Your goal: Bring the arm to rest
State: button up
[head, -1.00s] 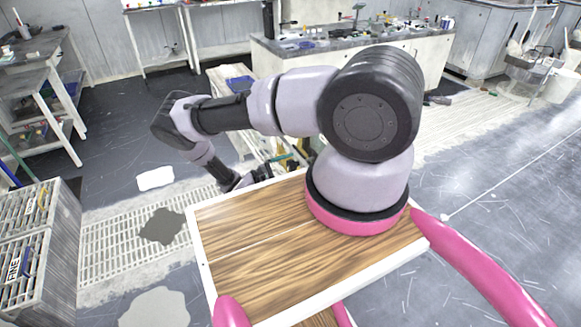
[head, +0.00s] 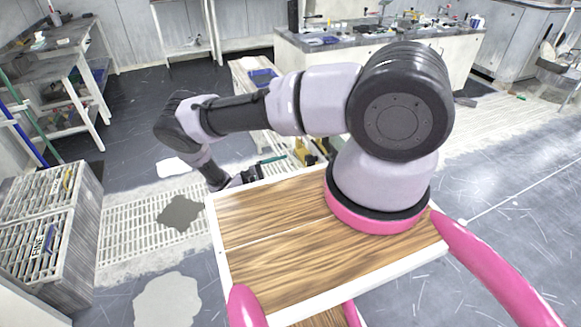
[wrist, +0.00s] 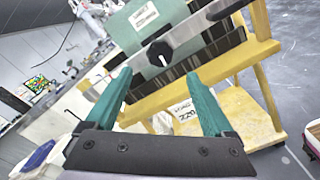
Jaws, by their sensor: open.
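My arm stretches to the left in the head view, bent at the elbow, with its far end hanging down. My gripper (head: 262,170) is partly hidden there behind the edge of the wooden top that carries my arm. In the wrist view my gripper (wrist: 158,76) shows two teal fingers wide apart with nothing held between them. Beyond the fingers is a yellow wooden frame (wrist: 262,75) with a pale green labelled panel (wrist: 135,25), a grey bar and a black knob (wrist: 159,53). I cannot tell how far the fingers are from it.
A long workbench (head: 345,45) with small items stands at the back. A low bench with a blue tray (head: 263,77) is beyond my arm. A slatted cabinet (head: 45,235) stands at the left, near a grey shelf table (head: 60,52). Open floor (head: 515,225) lies to the right.

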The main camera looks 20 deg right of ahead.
dwell(0.4)
jog(key=w+a+r+m+g+y, duration=0.15)
jog(key=r+m+y, duration=0.45)
jog(key=r, duration=1.4)
jog(key=w+a+r+m+g+y, duration=0.1)
jog(key=a+r+m+g+y, duration=0.2)
jog(key=r+y, duration=1.1)
jog(key=s+d+r+m+t+h, duration=0.1)
jog(key=s+r+m+t, duration=0.3)
jog(key=r, duration=0.7)
jog(key=s+d+r+t, duration=0.15)
jog(key=s+r, duration=0.45)
jog(key=r, duration=0.6)
jog(key=s+r+m+t, duration=0.1)
jog(key=s+r+t, duration=0.1)
jog(key=s, duration=0.4)
jog(key=s+r+t+y, duration=0.1)
jog(key=s+r+t, duration=0.2)
jog(key=s+r, duration=0.2)
jog(key=shift+s+m+t, duration=0.3)
jog(key=shift+s+m, duration=0.1)
jog(key=shift+a, duration=0.1)
